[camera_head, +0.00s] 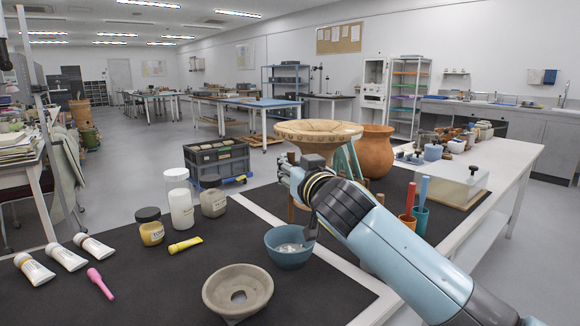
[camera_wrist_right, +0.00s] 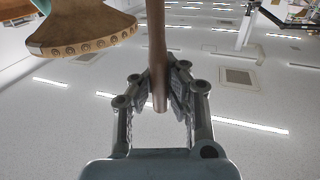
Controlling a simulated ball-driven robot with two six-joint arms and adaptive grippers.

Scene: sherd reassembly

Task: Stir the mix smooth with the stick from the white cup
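My right gripper (camera_head: 306,186) is above the blue bowl (camera_head: 283,260) in the middle of the table. In the right wrist view the right gripper (camera_wrist_right: 160,88) is shut on a brown wooden stick (camera_wrist_right: 157,45), whose near end shows between the fingers. In the head view the stick is largely hidden by the gripper and arm; a dark piece reaches down to the bowl's right side. Pale grey mix (camera_head: 290,248) lies in the bowl. No white cup can be made out for certain. My left gripper is out of view.
A beige dish (camera_head: 238,290) stands in front of the bowl. An ornamented vessel (camera_head: 318,133) stands behind the gripper.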

